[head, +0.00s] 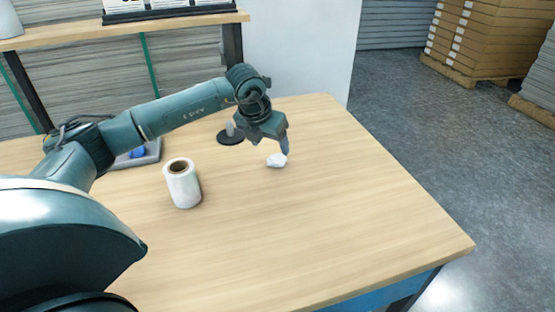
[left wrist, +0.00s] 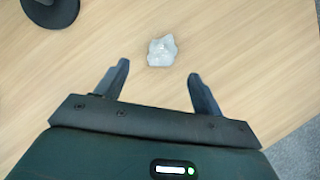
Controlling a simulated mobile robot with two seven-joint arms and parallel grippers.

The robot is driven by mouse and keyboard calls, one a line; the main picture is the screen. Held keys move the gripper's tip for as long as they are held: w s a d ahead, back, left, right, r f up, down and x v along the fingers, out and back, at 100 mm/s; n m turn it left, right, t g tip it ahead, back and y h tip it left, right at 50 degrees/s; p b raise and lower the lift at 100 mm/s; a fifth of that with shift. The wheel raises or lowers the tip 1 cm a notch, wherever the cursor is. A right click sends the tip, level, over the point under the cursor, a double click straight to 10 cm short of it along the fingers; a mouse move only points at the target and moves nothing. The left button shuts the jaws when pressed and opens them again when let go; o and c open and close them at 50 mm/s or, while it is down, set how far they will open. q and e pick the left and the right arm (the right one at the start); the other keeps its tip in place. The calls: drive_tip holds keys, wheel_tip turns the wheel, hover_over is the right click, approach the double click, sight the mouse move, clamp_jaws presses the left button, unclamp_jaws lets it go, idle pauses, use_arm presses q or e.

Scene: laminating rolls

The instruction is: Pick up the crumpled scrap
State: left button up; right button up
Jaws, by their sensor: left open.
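The crumpled scrap (head: 277,160) is a small whitish lump lying on the wooden table in the head view. In the left wrist view the scrap (left wrist: 162,51) lies just beyond the fingertips, roughly centred between them. My left gripper (head: 271,146) is open and points down at the scrap from above. In the left wrist view my left gripper (left wrist: 160,70) shows two spread fingers with nothing between them. The scrap appears apart from both fingers. My right gripper is not in view.
A white roll (head: 183,184) stands upright on the table (head: 330,220), left of the scrap. A black round base (head: 230,136) stands behind my left wrist, and a grey tray (head: 150,157) with a blue item lies farther left. The table's right half is clear.

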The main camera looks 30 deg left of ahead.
sight(275, 158)
use_arm(q)
drive_tip(key=x, duration=0.6)
drive_tip(key=shift+d+f, duration=0.2)
drive_tip(key=shift+f, duration=0.15)
drive_tip(key=c, duration=1.1)
